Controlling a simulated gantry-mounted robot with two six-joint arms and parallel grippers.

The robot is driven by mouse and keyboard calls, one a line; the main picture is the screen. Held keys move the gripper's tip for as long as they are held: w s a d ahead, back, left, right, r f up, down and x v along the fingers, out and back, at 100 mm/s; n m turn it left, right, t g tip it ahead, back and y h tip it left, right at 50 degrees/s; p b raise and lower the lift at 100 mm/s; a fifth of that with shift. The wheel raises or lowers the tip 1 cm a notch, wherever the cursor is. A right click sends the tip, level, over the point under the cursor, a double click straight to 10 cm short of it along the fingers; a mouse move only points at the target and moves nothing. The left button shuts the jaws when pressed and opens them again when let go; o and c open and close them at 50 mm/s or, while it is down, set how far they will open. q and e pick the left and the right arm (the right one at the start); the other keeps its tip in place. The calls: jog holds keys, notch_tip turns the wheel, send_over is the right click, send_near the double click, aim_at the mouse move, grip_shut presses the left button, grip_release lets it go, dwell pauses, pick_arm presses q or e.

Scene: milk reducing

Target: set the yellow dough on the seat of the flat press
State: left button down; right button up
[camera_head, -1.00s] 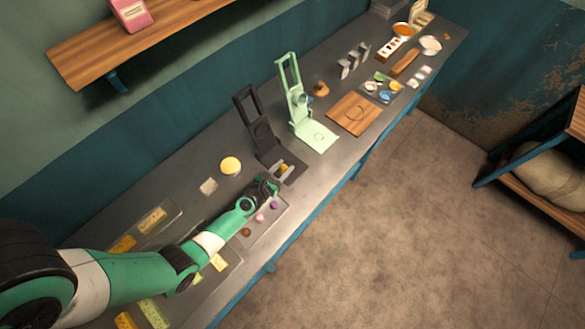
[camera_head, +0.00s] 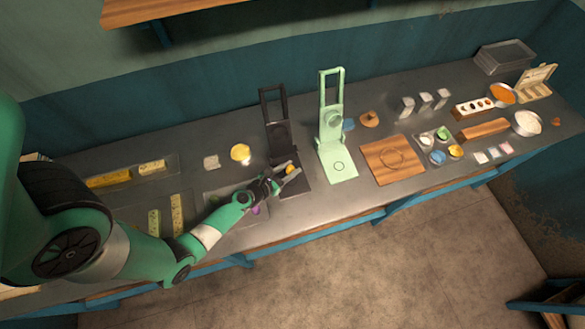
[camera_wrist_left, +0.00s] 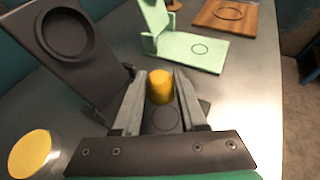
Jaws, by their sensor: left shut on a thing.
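The yellow dough (camera_head: 290,169) is a small piece between the fingertips of my left gripper (camera_head: 288,176). In the left wrist view the dough (camera_wrist_left: 160,86) looks like a short cylinder, and the gripper (camera_wrist_left: 160,94) is shut on it. The black press (camera_head: 276,130) stands open with its lid raised. Its base lies under the gripper, and a round seat (camera_wrist_left: 165,120) shows between the fingers in the wrist view. The dough appears just above the base; whether it touches is unclear. My right gripper is not in view.
A pale green press (camera_head: 334,130) stands open to the right of the black one. A wooden board (camera_head: 372,158) lies beyond it. A yellow disc (camera_head: 240,153) is left of the black press. A tray with small coloured pieces lies partly under my left arm.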

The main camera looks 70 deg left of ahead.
pick_arm(q)
jog(key=shift+f+b, duration=3.05)
jog(key=shift+f, duration=0.15)
jog(key=shift+f+b, duration=0.35)
jog(key=shift+f, duration=0.05)
jog(key=shift+c, duration=1.9)
grip_release()
jog(key=shift+d, duration=0.1)
jog(key=shift+s+d+r, duration=0.1)
jog(key=shift+s+r, duration=0.15)
jog(key=shift+s, duration=0.1)
jog(key=p+v, duration=0.1)
jog(key=v, duration=0.9)
jog(key=shift+s+d+r+p, duration=0.15)
jog(key=shift+s+d+p, duration=0.05)
jog(key=shift+s+p, duration=0.1)
